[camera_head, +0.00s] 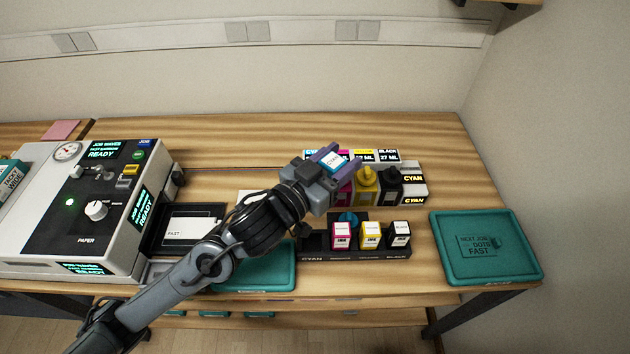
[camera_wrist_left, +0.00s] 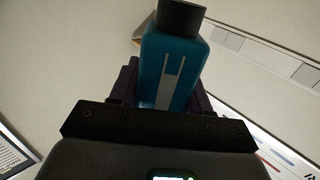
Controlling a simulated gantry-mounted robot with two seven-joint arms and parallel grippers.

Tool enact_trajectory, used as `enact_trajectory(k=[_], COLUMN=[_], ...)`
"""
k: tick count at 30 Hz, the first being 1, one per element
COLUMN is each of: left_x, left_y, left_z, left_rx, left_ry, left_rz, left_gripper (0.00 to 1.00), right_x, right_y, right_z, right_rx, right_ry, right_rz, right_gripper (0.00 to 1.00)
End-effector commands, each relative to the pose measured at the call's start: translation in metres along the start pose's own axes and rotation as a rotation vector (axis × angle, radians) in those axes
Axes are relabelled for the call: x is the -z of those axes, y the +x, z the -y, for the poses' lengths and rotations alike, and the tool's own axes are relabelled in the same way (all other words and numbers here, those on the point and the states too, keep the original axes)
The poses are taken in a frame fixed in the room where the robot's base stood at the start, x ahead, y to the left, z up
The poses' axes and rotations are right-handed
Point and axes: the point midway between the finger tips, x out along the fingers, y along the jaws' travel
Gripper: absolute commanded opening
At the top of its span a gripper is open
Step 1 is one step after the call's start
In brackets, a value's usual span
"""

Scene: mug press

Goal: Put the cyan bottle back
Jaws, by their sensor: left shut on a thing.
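The cyan bottle (camera_head: 335,161) is held in my left gripper (camera_head: 332,163), whose purple fingers close on its sides. It has a white label reading CYAN. In the left wrist view the bottle (camera_wrist_left: 174,65) shows as a blue body with a black cap. It is held above the ink area, in front of the back row of ink tanks. The front ink rack (camera_head: 350,253) holds magenta (camera_head: 342,236), yellow (camera_head: 371,235) and black (camera_head: 399,234) bottles. A blue round piece (camera_head: 348,217) shows behind the magenta bottle. The rack's left end, marked CYAN, is partly hidden by my arm. My right gripper is not in view.
The back tank unit (camera_head: 413,184) has a yellow tank (camera_head: 366,180) and a black tank (camera_head: 389,182). A teal tray (camera_head: 440,221) lies at right. A printer-like press (camera_head: 110,215) stands at left. Another teal tray (camera_head: 262,280) lies below my arm. Bare table lies behind.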

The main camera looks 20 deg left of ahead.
Motion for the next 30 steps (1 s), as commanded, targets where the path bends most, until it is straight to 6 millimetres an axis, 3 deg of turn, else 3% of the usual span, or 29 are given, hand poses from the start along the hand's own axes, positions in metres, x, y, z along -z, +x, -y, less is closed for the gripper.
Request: enact_trajectory(k=[8, 21, 30], left_x=[-0.007, -0.056, -0.071], left_y=[0.007, 0.050, 0.061], left_z=[0.012, 0.082, 0.100], left_rx=[0.003, 0.003, 0.000], left_ry=[0.001, 0.001, 0.000], left_rz=[0.002, 0.002, -0.001], left_gripper=[0.05, 0.05, 0.05], right_x=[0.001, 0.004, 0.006], right_y=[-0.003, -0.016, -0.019], right_z=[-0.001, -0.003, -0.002], right_rx=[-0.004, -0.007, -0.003], right_ry=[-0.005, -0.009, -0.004], right_rz=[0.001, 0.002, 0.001], right_gripper=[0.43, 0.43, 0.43])
